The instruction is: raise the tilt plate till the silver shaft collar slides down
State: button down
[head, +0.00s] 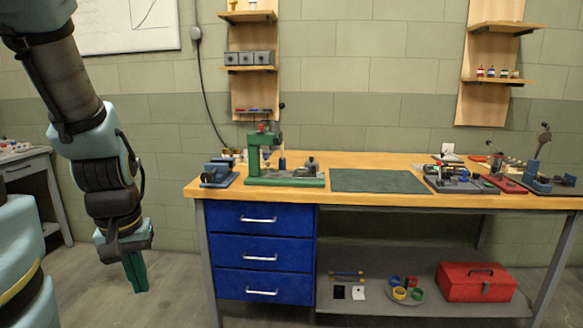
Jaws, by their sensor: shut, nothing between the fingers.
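My gripper (136,274) hangs at the left, pointing down, with its green fingers shut and empty. It is in front of the floor, left of the workbench (400,196) and apart from it. I cannot pick out the tilt plate or the silver shaft collar for certain. Several small fixtures crowd the right end of the bench: a dark grey one (452,184), a red one (504,185) and a dark blue one (550,188). At this distance their parts are too small to tell apart.
A green press (284,181) and a blue vise (218,174) stand on the bench's left part. A bare green mat (378,181) lies mid-bench. Blue drawers (261,233) are below left. A red toolbox (476,283) sits on the lower shelf. Floor is clear between my gripper and the bench.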

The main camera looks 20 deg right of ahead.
aim_at(453, 157)
jog(key=l+u, duration=0.15)
jog(key=l, duration=1.45)
